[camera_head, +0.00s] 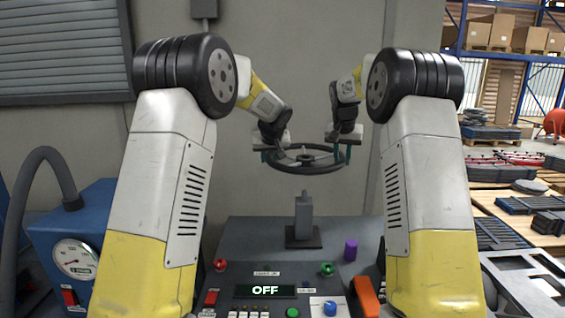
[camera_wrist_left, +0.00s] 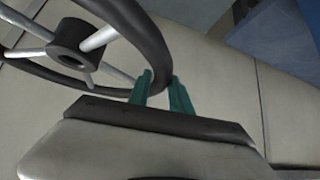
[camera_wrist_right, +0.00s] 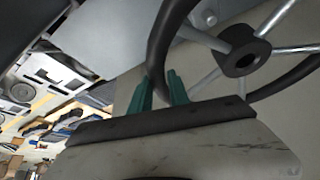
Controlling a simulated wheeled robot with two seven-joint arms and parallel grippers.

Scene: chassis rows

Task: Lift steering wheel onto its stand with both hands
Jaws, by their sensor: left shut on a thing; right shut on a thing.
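The steering wheel (camera_head: 306,169) is dark with metal spokes and a round hub. It hangs roughly level in the air in the head view, above and apart from the stand (camera_head: 304,218), a grey post on a dark square base. My left gripper (camera_head: 268,156) is shut on the wheel's left rim. My right gripper (camera_head: 347,154) is shut on its right rim. In the left wrist view the green fingertips (camera_wrist_left: 163,92) straddle the rim beside the hub (camera_wrist_left: 75,48). In the right wrist view the fingertips (camera_wrist_right: 160,90) also straddle the rim, with the hub (camera_wrist_right: 243,50) to the right.
The stand is on a grey console with a display (camera_head: 264,291) reading OFF, knobs and buttons. A purple cylinder (camera_head: 351,250) and an orange handle (camera_head: 366,296) are at its right. A blue machine with a gauge (camera_head: 75,259) is at left. Pallets with dark parts fill the right.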

